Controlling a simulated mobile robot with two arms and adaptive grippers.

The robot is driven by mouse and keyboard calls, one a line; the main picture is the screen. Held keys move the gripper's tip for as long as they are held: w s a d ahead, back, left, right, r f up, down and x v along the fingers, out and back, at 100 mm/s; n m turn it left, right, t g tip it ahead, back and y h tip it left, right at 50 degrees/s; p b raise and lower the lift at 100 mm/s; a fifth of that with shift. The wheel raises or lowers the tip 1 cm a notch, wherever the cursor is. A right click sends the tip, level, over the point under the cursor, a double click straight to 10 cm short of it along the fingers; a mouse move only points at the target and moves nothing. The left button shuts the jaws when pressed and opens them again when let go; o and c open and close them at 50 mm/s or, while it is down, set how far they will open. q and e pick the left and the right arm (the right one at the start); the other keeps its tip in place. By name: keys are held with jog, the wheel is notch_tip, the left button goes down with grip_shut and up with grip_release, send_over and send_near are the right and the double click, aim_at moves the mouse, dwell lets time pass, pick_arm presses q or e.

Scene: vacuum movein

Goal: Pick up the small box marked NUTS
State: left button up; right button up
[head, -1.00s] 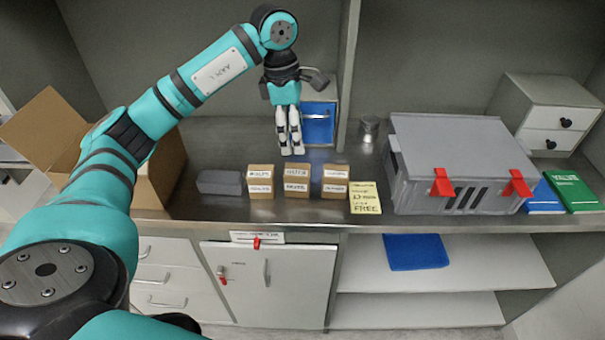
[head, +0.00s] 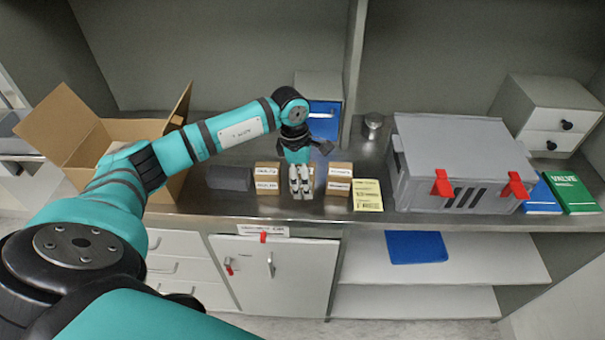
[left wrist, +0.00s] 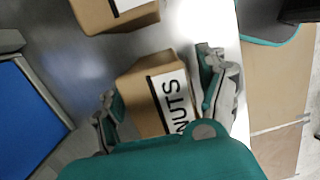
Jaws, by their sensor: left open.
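The small box marked NUTS (left wrist: 150,95) is brown cardboard with a white label. In the left wrist view it stands between the two fingers of my left gripper (left wrist: 162,98), with one finger on each side. The fingers are open; firm contact cannot be told. In the head view my left gripper (head: 301,183) is down over the middle of the row of small boxes and mostly hides that box. A similar labelled box stands on its left (head: 267,178) and another on its right (head: 339,178). My right gripper is not in view.
A dark grey block (head: 229,178) and an open carton (head: 123,130) are to the left. A yellow note (head: 368,195), a grey case with red latches (head: 460,150) and green and blue books are to the right. A blue-fronted drawer unit (head: 324,118) stands behind. The counter's front edge is close.

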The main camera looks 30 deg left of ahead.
pick_arm(q)
jog(key=shift+f, duration=0.25)
jog(key=shift+w, duration=0.1)
jog(key=c, duration=1.4)
jog(key=shift+r, duration=0.1)
jog(key=shift+c, duration=0.2)
